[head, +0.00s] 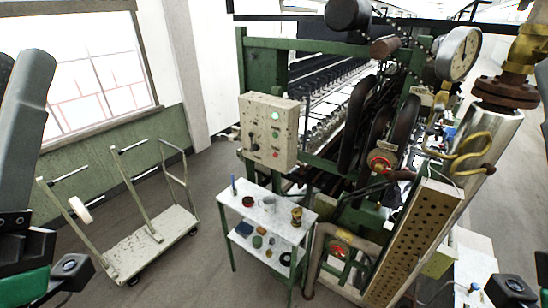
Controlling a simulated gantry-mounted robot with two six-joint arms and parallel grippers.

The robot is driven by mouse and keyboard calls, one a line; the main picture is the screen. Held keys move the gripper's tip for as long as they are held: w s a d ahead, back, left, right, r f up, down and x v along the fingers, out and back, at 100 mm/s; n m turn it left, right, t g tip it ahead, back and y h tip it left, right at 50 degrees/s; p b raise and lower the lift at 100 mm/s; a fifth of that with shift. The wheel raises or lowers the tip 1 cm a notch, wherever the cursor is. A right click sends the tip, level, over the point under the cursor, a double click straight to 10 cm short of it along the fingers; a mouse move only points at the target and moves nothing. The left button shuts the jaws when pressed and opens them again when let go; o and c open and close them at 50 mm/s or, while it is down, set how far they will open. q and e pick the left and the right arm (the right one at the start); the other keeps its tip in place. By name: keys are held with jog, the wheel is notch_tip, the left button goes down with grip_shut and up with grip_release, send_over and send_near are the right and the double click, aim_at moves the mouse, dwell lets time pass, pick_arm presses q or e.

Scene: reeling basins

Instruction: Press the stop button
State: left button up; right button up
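A pale grey control box (268,130) is fixed to the front of the green machine in the head view. The labels are too small to read, so I cannot tell for sure which one is the stop button. Parts of my arms show at the left edge and the lower right corner, well apart from the box. The fingers of both grippers are out of view.
A small white side table (265,212) with cups and small items stands below the box. A pale trolley (150,245) stands to the left. A perforated beam (410,245) and pipes crowd the right. Grey floor is open between trolley and table.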

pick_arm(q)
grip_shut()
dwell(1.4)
